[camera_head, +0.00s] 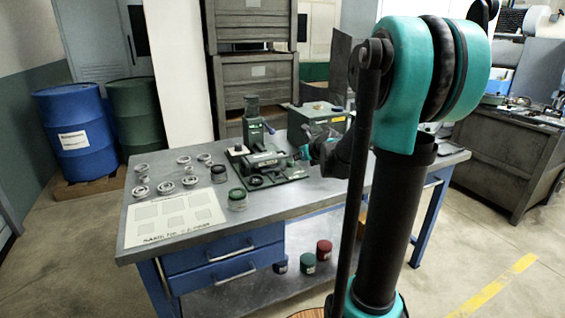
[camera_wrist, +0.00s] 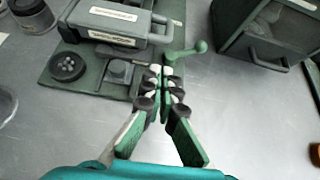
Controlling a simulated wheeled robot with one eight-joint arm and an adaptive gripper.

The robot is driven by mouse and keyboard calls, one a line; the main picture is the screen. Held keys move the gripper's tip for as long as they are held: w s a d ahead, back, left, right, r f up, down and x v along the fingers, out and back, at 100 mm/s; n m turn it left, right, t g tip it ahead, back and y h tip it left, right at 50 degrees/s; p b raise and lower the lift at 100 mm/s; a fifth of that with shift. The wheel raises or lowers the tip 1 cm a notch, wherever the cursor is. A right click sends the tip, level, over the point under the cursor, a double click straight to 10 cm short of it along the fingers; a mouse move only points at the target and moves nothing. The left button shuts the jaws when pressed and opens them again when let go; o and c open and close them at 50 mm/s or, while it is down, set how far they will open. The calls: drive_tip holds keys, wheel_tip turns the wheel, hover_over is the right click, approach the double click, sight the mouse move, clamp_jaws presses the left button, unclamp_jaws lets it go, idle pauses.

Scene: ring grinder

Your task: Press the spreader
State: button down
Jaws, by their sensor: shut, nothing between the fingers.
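The green ring grinder (camera_head: 265,163) stands on the workbench, and it also shows at the top left of the wrist view (camera_wrist: 105,22). At its right end is a green lever with a ball end (camera_wrist: 188,51). Its base plate carries a black round piece with holes (camera_wrist: 67,66) and a small square block (camera_wrist: 119,71). I cannot tell for sure which part is the spreader. My gripper (camera_wrist: 161,87) is shut and empty, its fingertips together at the base plate's right edge, just below the lever. Contact is unclear. In the head view my arm partly hides this end.
A green box (camera_head: 320,118) stands behind the grinder, also at top right in the wrist view (camera_wrist: 270,35). Several metal rings, a dark jar (camera_head: 218,173), a green-lidded jar (camera_head: 237,199) and a labelled sheet (camera_head: 172,217) lie left. Bare bench (camera_wrist: 235,110) is free right of my fingers.

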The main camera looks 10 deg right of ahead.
idle(0.3)
drive_tip(key=shift+x, duration=5)
drive_tip(key=shift+d+r, duration=0.1)
drive_tip(key=shift+r, duration=0.05)
